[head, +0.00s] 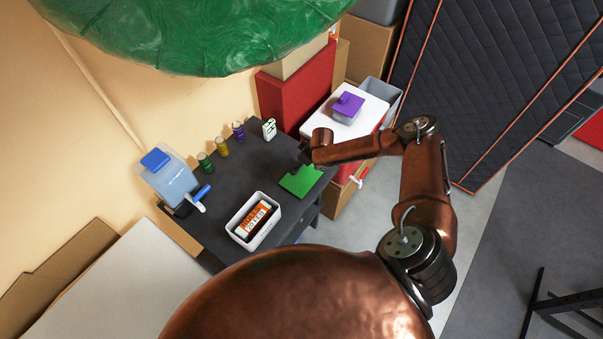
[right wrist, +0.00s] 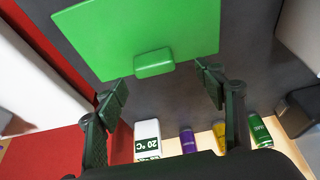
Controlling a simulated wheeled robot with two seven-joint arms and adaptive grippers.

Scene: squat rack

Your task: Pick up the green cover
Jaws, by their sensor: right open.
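The green cover (head: 301,181) lies flat on the dark table (head: 222,176), near its right edge. In the right wrist view the cover (right wrist: 125,30) fills the upper left, with a raised block-shaped handle (right wrist: 153,63) at its near side. My right gripper (head: 304,155) reaches in from the right, over the cover's far edge, and hides part of it. In the right wrist view the right gripper (right wrist: 167,86) is open and empty. Its fingertips stand left and right of the handle, apart from it; the height gap is hard to tell. My left gripper is not in view.
A white bin (head: 250,237) with an orange box stands left of the cover. Several small bottles (head: 222,147) and a white thermometer-like block (head: 269,129) line the table's back. A purple-lidded container (head: 346,107) sits on a white top.

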